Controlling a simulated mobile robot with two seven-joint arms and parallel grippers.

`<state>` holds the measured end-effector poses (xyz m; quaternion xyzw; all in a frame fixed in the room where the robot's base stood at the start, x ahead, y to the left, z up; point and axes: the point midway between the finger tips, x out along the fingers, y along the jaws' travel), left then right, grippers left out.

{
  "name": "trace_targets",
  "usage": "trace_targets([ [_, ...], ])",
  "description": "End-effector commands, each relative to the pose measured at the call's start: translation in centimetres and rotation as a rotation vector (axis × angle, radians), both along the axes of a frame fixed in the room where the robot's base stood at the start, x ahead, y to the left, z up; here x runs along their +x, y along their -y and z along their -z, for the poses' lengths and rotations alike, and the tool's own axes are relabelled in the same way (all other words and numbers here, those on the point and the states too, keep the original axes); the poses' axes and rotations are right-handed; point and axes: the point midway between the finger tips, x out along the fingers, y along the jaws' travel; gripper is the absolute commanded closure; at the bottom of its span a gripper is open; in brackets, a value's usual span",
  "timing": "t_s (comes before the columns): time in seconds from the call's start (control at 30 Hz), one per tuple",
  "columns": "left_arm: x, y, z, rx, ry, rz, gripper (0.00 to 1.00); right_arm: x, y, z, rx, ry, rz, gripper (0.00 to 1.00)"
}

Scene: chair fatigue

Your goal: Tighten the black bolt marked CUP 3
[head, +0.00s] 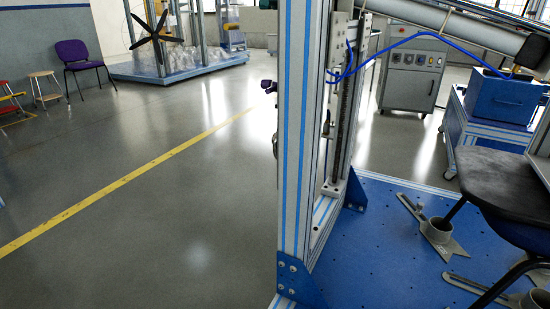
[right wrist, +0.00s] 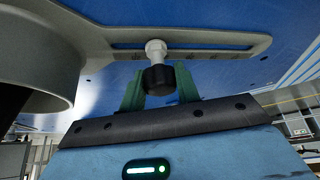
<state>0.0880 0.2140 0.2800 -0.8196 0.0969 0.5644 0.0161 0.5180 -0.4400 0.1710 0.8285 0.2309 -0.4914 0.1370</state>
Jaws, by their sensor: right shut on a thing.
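In the right wrist view, my right gripper (right wrist: 160,76) has its two green fingers on either side of a black bolt head (right wrist: 158,79) and is shut on it. The bolt's pale metal shank (right wrist: 155,50) meets the slot of a grey slotted arm (right wrist: 205,44), which joins a round grey cup (right wrist: 40,58) at the left. No CUP 3 marking is legible. In the head view, two grey slotted cups, one farther back (head: 437,230) and one nearer (head: 535,299), are on the blue plate (head: 385,265). Neither gripper shows in the head view.
A blue-and-grey test frame post (head: 293,140) stands upright on the plate's left side. A black chair (head: 500,185) stands over the cups at the right. A blue box (head: 505,98) is on a cart behind.

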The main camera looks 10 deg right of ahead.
Motion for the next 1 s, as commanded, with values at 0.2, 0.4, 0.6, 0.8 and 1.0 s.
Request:
trace_targets([
  [0.2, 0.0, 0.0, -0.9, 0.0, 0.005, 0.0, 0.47, 0.0, -0.1, -0.2, -0.001, 0.0, 0.068, 0.92],
  [0.4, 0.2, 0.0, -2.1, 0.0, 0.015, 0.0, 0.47, 0.0, 0.0, -0.3, 0.0, 0.001, 0.19, 0.92],
  [0.6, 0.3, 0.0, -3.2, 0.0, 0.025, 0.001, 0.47, 0.0, -0.1, -0.2, -0.001, 0.0, 0.301, 0.92],
  [0.8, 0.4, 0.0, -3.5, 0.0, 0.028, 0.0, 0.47, -0.1, 0.0, -0.1, -0.001, 0.0, 0.35, 0.92],
  [1.0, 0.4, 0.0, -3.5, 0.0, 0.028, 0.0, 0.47, -0.1, 0.0, 0.0, -0.001, 0.0, 0.35, 0.92],
])
